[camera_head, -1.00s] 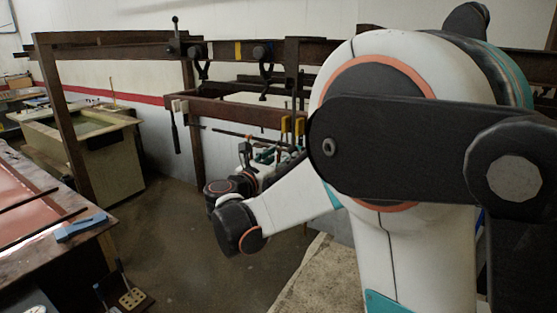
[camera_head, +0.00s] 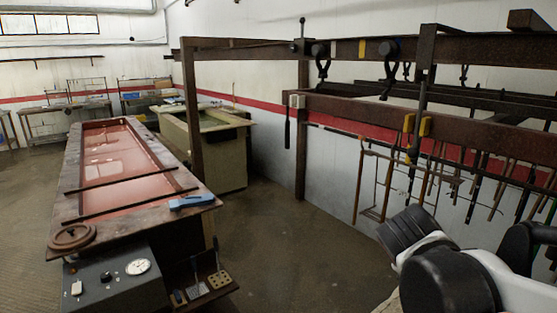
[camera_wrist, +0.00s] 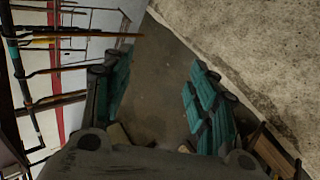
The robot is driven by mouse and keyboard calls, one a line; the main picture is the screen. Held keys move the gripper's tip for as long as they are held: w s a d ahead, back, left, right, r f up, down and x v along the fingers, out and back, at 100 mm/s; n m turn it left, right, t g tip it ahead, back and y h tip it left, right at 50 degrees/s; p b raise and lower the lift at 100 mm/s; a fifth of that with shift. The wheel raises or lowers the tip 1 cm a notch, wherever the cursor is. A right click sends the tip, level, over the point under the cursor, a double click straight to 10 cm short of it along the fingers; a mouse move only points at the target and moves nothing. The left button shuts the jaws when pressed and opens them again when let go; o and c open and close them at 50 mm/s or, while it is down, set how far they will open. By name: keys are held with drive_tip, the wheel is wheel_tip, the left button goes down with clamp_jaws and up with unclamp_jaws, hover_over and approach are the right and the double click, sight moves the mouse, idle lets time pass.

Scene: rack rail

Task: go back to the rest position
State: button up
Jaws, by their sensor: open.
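My gripper (camera_wrist: 158,105) shows in the wrist view with its two teal-and-black fingers spread wide apart. It is open, and nothing is between the fingers but the brown floor beyond. In the head view, white and black links of my arm fill the lower right corner. The gripper's fingers cannot be made out there.
A dark rack rail (camera_head: 370,110) with hanging clamps and tools runs along the right wall. A long table with a red basin (camera_head: 122,165) stands left, a blue tool (camera_head: 190,201) on its edge. A green-lined tub (camera_head: 215,150) is behind. The floor (camera_head: 290,250) between is clear.

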drive_tip(key=s+a+f+m+y+b, duration=0.5)
drive_tip(key=s+a+f+m+y, duration=0.1)
drive_tip(key=s+a+f+m, duration=0.3)
drive_tip(key=s+f+m, duration=0.1)
drive_tip(key=s+f, duration=0.1)
drive_tip(key=s, duration=0.1)
drive_tip(key=shift+s, duration=0.35)
